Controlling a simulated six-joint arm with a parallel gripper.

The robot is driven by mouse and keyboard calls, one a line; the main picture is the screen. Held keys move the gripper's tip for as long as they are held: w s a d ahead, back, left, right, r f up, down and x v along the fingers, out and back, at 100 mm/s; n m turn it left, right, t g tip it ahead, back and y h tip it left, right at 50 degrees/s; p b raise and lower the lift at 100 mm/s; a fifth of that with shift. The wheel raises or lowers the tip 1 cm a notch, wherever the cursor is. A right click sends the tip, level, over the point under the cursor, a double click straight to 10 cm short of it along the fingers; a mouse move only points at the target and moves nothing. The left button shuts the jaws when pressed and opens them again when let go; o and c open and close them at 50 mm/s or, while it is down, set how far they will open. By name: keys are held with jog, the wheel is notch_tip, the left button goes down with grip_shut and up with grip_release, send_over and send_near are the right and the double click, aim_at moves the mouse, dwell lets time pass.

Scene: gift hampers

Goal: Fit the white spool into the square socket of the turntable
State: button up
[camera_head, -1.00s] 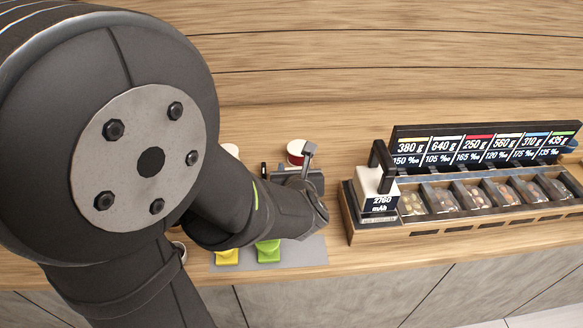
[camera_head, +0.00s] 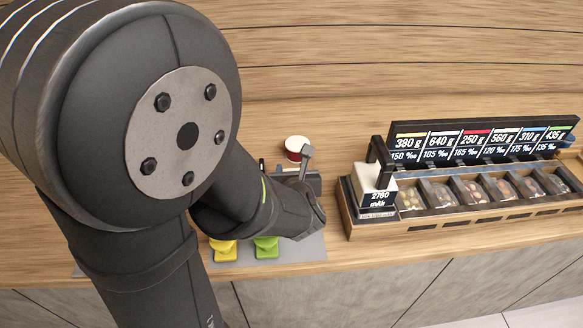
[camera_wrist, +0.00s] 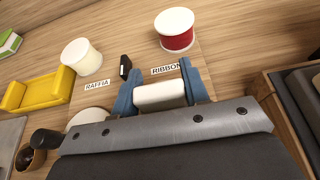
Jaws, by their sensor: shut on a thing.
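In the wrist view my gripper (camera_wrist: 158,92) has its blue fingers shut on a white rounded piece (camera_wrist: 160,97), which looks like a white spool. The fingers and wrist hide part of it. Another white spool (camera_wrist: 82,57) stands by the RAFFIA label. A red spool with a white top (camera_wrist: 178,32) stands beyond the RIBBON label; it also shows in the head view (camera_head: 297,148). A white round piece (camera_wrist: 88,116) shows left of the gripper, partly covered by my wrist. I cannot make out the turntable or its square socket for sure.
A yellow holder (camera_wrist: 38,90) and a dark cup-like thing (camera_wrist: 45,140) are at the left. A small black block (camera_wrist: 125,67) stands near the fingers. In the head view, a wooden rack of compartments (camera_head: 470,210) stands right, with a green piece (camera_head: 266,247) near the counter edge.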

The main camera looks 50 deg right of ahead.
jog(key=shift+f, duration=0.25)
jog(key=o, duration=1.4)
jog(key=shift+c, duration=0.2)
jog(key=v, duration=1.7)
jog(key=shift+s+a, duration=0.2)
jog(key=shift+w+d+f, duration=0.1)
jog(key=x, duration=1.5)
jog(key=shift+w+d, duration=0.15)
